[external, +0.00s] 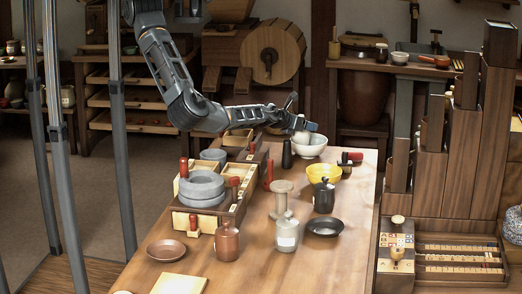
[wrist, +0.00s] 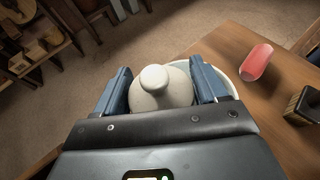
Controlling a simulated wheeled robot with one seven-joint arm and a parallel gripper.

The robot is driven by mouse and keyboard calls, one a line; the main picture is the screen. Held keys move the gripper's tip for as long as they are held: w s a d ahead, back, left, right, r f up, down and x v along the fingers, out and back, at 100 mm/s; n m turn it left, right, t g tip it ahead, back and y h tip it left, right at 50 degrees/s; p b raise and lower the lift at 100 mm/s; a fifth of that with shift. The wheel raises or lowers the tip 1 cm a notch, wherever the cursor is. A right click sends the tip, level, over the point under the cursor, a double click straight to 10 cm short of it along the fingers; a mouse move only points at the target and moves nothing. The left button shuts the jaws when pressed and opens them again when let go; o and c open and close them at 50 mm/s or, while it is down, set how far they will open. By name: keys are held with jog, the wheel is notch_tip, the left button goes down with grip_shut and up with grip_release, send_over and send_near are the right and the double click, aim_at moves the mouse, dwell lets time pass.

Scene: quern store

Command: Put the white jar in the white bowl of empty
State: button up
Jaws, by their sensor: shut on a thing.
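The white jar (wrist: 163,88), with a round knob on its lid, sits between the blue fingers of my gripper (wrist: 163,90) in the wrist view. My gripper (external: 300,126) is shut on it at the far end of the table in the external view, where the jar (external: 301,138) shows only in part. The white bowl (external: 312,150) is directly below the jar in that view. In the wrist view the bowl's rim (wrist: 232,72) curves behind the jar and the right finger. Whether the jar touches the bowl is hidden.
A yellow bowl (external: 322,173), a dark pot (external: 324,196) and a dark dish (external: 324,227) stand nearer on the table. A dark bottle (external: 287,154) stands left of the white bowl. A red-handled thing (wrist: 257,62) lies to its right. The table's front right is clear.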

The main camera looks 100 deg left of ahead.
jog(key=shift+f, duration=0.15)
jog(key=o, duration=1.5)
jog(key=shift+c, duration=0.2)
jog(key=shift+d+r+p, duration=0.2)
jog(key=shift+r+p, duration=0.3)
jog(key=shift+r, duration=0.25)
jog(key=b+v, duration=0.1)
jog(key=v, duration=1)
jog(key=shift+s+d, duration=0.2)
jog(key=shift+s, duration=0.1)
